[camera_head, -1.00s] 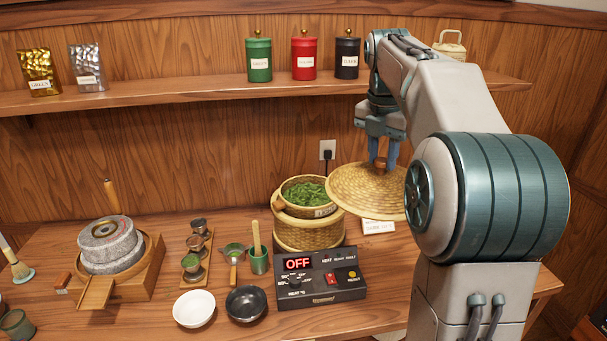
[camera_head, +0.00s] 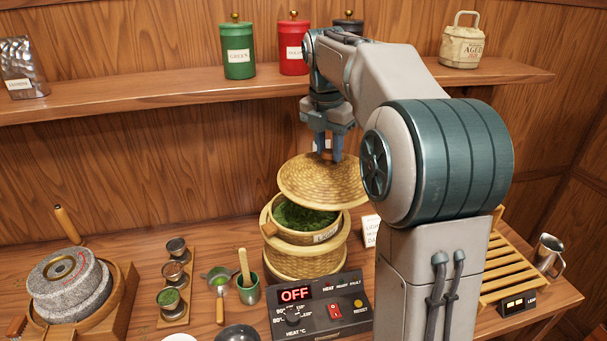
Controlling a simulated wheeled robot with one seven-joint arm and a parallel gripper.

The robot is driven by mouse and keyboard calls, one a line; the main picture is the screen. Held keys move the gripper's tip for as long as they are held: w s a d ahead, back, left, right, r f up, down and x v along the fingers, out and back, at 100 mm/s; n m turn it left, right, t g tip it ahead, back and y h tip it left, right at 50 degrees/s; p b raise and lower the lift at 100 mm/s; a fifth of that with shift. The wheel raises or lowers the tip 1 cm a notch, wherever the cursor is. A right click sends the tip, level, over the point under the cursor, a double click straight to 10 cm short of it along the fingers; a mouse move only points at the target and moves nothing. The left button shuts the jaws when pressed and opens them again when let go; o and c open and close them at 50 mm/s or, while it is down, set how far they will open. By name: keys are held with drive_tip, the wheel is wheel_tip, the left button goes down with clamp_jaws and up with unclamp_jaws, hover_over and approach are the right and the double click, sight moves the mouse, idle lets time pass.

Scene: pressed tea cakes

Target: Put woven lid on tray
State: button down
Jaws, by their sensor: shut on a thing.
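The woven lid (camera_head: 318,184) is a shallow straw-coloured cone, held tilted in the air. My gripper (camera_head: 330,156) is shut on it at its top; the knob is largely hidden by the fingers. The tray (camera_head: 275,229) is a round bamboo basket holding green leaves (camera_head: 300,214), with a small label on its front. It sits on top of a woven steamer base (camera_head: 305,265) on the counter. The lid hangs over the back and right part of the tray, apart from it as far as I can see. The right rear rim of the tray is hidden behind the lid.
A black heater control box (camera_head: 318,308) reading OFF stands in front of the steamer. A green cup (camera_head: 248,289) and small bowls are to the left, with a stone mill (camera_head: 70,285) further left. A slatted wooden rack (camera_head: 510,265) is at the right.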

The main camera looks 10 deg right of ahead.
sight(304, 165)
drive_tip(key=a+f, duration=0.1)
drive_tip(key=w+a+f, duration=0.1)
drive_tip(key=a, duration=0.1)
drive_tip(key=w+a+f, duration=0.1)
drive_tip(key=shift+a+p, duration=0.4)
drive_tip(key=shift+f+p, duration=0.3)
drive_tip(key=shift+f, duration=1.8)
drive_tip(key=shift+f, duration=0.1)
drive_tip(key=shift+f+b, duration=0.3)
drive_tip(key=shift+f, duration=0.25)
drive_tip(key=c, duration=1.1)
unclamp_jaws()
